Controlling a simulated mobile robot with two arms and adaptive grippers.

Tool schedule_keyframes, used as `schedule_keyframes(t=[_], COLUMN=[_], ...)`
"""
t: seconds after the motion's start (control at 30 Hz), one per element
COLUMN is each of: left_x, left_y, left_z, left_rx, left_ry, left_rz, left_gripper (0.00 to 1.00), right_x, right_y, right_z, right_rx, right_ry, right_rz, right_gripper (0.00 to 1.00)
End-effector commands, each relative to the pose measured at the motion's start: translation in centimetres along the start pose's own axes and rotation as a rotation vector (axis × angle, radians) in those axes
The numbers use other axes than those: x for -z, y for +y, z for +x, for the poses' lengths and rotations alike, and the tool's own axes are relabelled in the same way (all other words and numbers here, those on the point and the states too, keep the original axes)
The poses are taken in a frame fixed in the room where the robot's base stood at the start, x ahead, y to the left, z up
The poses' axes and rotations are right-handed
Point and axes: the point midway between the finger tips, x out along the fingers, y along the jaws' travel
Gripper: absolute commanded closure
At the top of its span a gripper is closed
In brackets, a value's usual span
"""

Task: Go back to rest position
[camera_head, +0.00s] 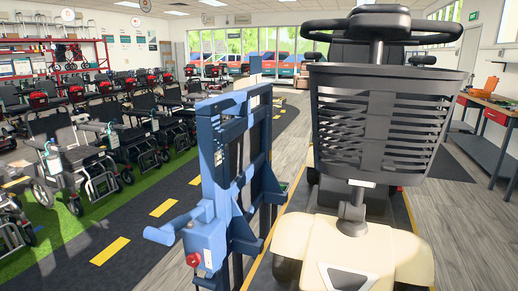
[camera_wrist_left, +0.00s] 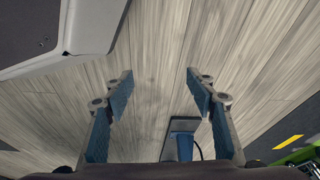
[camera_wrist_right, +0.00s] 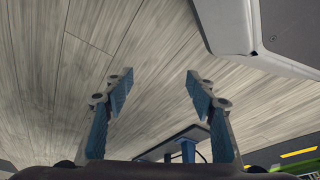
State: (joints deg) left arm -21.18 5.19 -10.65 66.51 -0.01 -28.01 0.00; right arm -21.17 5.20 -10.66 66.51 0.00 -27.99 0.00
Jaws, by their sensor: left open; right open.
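My left gripper (camera_wrist_left: 158,90) is open and empty in the left wrist view, with its blue-padded fingers spread over the wood floor. My right gripper (camera_wrist_right: 155,90) is open and empty in the right wrist view, also over bare floor. Neither gripper shows in the head view. No object lies between the fingers of either one.
A cream scooter (camera_head: 350,247) with a dark basket (camera_head: 380,115) stands close in front. A blue upright frame (camera_head: 212,190) stands left of it. Rows of wheelchairs (camera_head: 75,165) fill the left. A workbench (camera_head: 490,110) is at right. A dark lane with yellow dashes (camera_head: 135,235) runs left.

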Motion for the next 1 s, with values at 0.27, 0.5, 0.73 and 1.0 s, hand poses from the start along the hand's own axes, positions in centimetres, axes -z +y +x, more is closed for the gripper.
schedule_keyframes(t=[0.27,0.5,0.73,1.0], left_x=[-11.2,-15.1,-15.3,-15.3], left_y=[0.0,-0.1,-0.1,-0.1], left_z=[-2.9,-3.8,-3.7,-3.7], left_rx=[-0.002,-0.002,-0.002,-0.002], left_ry=[-0.153,-0.199,-0.201,-0.201], left_rz=[0.006,0.009,0.009,0.009], left_gripper=[0.49,0.49,0.49,0.49], right_x=[-11.2,-15.1,-15.3,-15.3], right_y=[0.0,0.1,0.1,0.1], right_z=[-2.9,-3.8,-3.7,-3.7], right_rx=[0.002,0.002,0.002,0.002], right_ry=[-0.154,-0.200,-0.201,-0.201], right_rz=[-0.006,-0.008,-0.008,-0.008], right_gripper=[0.49,0.49,0.49,0.49])
